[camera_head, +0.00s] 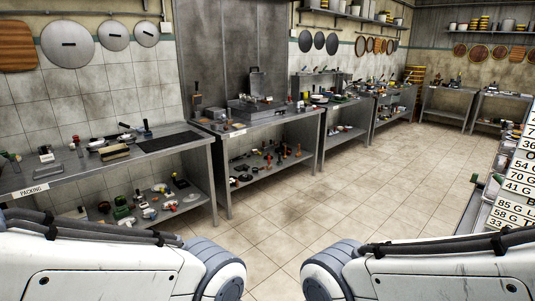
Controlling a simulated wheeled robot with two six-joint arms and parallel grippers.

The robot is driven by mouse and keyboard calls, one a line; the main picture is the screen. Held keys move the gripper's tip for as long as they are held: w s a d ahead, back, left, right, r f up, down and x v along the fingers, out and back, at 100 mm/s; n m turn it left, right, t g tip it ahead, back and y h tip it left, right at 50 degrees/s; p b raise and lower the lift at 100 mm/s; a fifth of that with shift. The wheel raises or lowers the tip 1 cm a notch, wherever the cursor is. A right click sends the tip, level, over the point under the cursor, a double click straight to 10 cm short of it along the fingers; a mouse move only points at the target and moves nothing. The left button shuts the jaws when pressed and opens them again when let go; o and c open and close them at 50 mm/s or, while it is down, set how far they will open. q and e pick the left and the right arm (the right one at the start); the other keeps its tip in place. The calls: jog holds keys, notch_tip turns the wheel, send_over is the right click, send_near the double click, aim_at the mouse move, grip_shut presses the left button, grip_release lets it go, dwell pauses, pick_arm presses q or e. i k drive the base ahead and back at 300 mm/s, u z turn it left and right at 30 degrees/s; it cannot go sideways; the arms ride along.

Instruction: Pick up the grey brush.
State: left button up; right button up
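I cannot pick out a grey brush for sure; the small items on the benches are too small to tell. On the packing bench (40,185) at the left lies a tan, brush-like block (115,152) with a dark top. Behind it are a dark-handled tool (146,129) and a small grey-and-white item (46,155). Only the white links of my two arms show along the bottom edge, left and right. Both of my grippers are out of view.
A second metal bench (255,122) stands beyond the packing bench, with further benches along the wall. Their lower shelves hold small items. A rack with lettered labels (510,190) stands at the right edge. The tiled floor (350,190) between is clear.

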aim_at(230, 121)
jog(key=z, duration=0.15)
jog(key=i, duration=2.6)
jog(key=u, duration=0.2)
jog(key=i, duration=2.5)
jog(key=u, duration=0.55)
jog(key=i, duration=1)
jog(key=u, duration=0.1)
